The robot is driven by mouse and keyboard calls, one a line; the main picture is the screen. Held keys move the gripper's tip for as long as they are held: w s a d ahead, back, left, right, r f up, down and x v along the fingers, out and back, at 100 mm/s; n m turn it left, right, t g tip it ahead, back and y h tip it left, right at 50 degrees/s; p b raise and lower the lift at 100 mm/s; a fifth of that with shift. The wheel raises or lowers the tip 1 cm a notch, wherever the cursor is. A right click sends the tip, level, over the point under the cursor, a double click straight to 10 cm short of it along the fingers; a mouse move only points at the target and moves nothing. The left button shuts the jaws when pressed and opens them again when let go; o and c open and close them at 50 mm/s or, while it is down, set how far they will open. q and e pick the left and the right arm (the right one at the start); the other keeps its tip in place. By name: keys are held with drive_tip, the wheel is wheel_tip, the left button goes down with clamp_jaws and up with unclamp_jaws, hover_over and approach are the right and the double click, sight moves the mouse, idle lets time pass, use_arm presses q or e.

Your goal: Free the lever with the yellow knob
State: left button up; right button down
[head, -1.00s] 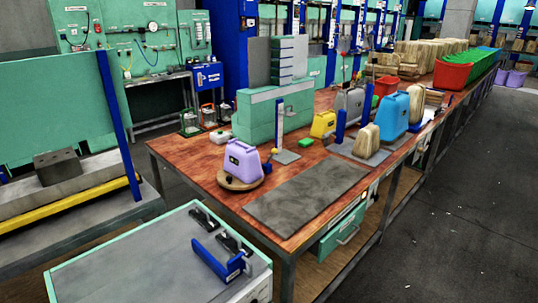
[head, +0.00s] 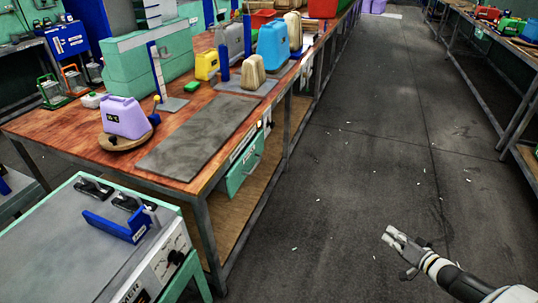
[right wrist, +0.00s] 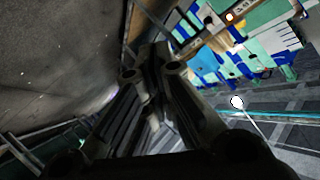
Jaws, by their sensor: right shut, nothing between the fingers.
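A small yellow knob (head: 157,98) shows in the head view at the foot of an upright blue-and-white stand (head: 157,74) on the wooden table. The lever under it is too small to make out. My right gripper (head: 390,235) is at the lower right, over the open floor, far from the table and the knob. It is shut and empty. In the right wrist view its fingers (right wrist: 155,72) are together with nothing between them. A thin rod with a pale round end (right wrist: 237,102) also shows there; I cannot tell what it is. My left gripper is not in view.
A purple jug (head: 124,117) stands on a round wooden board near the yellow knob. A grey mat (head: 195,138) lies beside it. A cabinet with a blue bracket (head: 115,228) and black handles stands at the lower left. The floor aisle (head: 370,130) is clear.

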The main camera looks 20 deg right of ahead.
use_arm(q)
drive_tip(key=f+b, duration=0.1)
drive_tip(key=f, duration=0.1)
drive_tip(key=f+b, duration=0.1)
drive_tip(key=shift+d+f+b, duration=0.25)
drive_tip(key=shift+b, duration=0.05)
use_arm(e)
drive_tip(key=w+a+r+t+y, duration=0.1)
drive_tip(key=w+a+r+y, duration=0.1)
drive_tip(key=r, duration=0.9)
drive_tip(key=w+a+r+t+y, duration=0.1)
drive_tip(key=w+r+y, duration=0.4)
drive_tip(key=r, duration=0.5)
drive_tip(key=shift+w+a+r+m+t+y, duration=0.3)
drive_tip(key=shift+w+a+r+t, duration=0.1)
drive_tip(key=shift+w+t, duration=0.5)
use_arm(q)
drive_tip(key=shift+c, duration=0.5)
use_arm(e)
drive_tip(key=shift+w, duration=0.15)
